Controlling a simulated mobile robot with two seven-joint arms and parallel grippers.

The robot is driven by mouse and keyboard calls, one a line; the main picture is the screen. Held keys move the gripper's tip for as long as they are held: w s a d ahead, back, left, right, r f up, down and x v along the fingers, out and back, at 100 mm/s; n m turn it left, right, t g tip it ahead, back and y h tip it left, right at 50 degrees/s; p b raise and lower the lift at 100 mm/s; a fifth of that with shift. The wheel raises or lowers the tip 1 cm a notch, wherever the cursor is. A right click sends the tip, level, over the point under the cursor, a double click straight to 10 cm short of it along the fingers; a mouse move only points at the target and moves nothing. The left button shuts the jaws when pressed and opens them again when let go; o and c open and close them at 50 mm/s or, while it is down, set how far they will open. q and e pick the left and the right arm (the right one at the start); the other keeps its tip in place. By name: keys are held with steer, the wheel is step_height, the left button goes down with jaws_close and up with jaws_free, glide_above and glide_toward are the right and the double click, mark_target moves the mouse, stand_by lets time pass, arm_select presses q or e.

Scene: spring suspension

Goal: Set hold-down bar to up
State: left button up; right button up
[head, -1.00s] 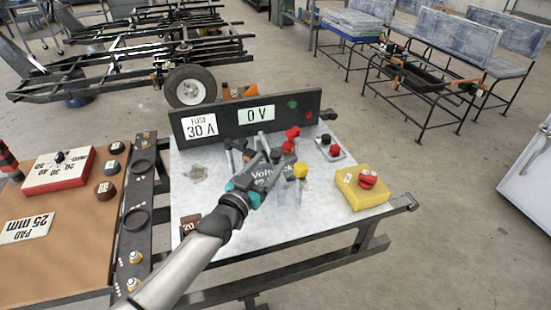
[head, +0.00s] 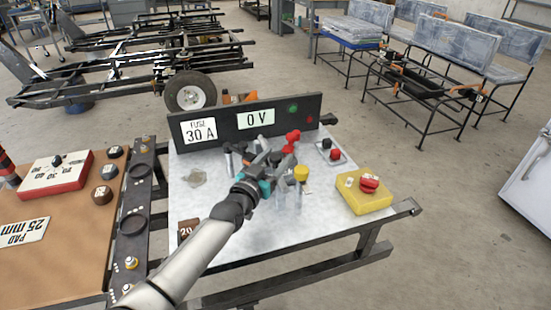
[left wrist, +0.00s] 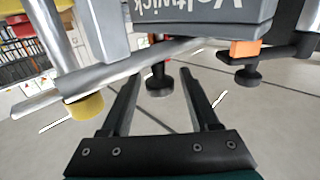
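The silver hold-down bar (left wrist: 140,70) crosses the left wrist view at a slant below the grey "Voltwick" battery (left wrist: 205,12). In the head view the battery is largely hidden behind my left gripper (head: 268,160). In the left wrist view my left gripper (left wrist: 161,76) is open, its two dark fingers apart. A black knob (left wrist: 158,82) shows between the fingertips; I cannot tell whether they touch it or the bar. A yellow cap (left wrist: 85,107) is left of the fingers and also shows in the head view (head: 301,173). My right gripper is not in view.
A black panel (head: 225,120) reading "FUSE 30 A" and "0 V" stands behind the work spot. A yellow box with a red knob (head: 365,200) is at right on the grey table (head: 250,250). A brown bench (head: 65,255) adjoins at left.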

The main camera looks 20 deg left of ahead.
arm_select(q)
jaws_close()
stand_by(1.2)
